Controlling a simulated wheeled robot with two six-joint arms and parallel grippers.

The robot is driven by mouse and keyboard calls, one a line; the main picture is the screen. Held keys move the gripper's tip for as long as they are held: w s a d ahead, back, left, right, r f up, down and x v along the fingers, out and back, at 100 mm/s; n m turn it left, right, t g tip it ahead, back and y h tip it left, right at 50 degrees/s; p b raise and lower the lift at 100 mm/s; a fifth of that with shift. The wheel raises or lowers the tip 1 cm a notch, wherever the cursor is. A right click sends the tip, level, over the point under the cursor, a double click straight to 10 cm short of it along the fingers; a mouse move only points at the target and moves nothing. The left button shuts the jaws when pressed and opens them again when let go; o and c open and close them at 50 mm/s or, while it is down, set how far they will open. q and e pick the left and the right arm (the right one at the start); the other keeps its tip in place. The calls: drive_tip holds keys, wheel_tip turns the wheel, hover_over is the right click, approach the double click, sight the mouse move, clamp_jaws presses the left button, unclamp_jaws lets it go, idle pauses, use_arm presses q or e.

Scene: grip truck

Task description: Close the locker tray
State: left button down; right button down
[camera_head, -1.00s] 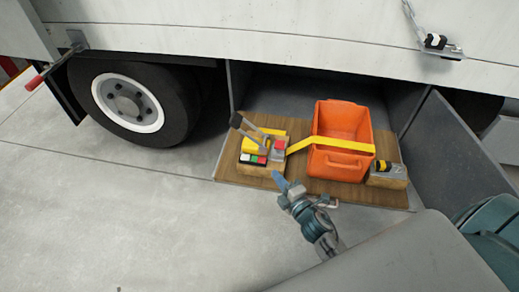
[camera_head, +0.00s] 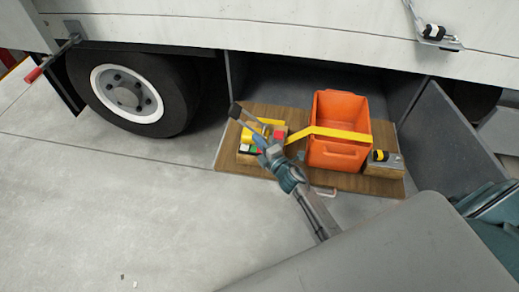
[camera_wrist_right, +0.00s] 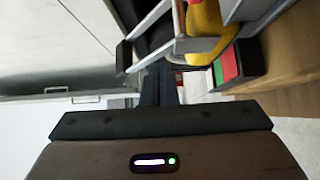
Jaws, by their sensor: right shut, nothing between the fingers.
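The locker tray (camera_head: 375,186) is a wooden board sticking out of the open locker under the truck. A small light handle (camera_head: 322,191) shows at its front edge. On it stand an orange crate (camera_head: 337,154) with a yellow strap across it, and a yellow device (camera_head: 250,133) with grey levers and coloured blocks. My right gripper (camera_head: 262,145) is shut and empty, over the tray's left front by the device and partly covering it. In the right wrist view its dark fingers (camera_wrist_right: 166,85) are close to the levers; contact cannot be told. My left gripper is not in view.
A ratchet buckle on a block (camera_head: 384,160) sits at the tray's right end. The open locker door (camera_head: 445,130) stands at the right. A truck wheel (camera_head: 127,91) is at the left. The concrete floor (camera_head: 110,220) in front is clear.

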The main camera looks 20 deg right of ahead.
drive_tip(key=shift+w+d, duration=0.2)
drive_tip(key=shift+w, duration=0.05)
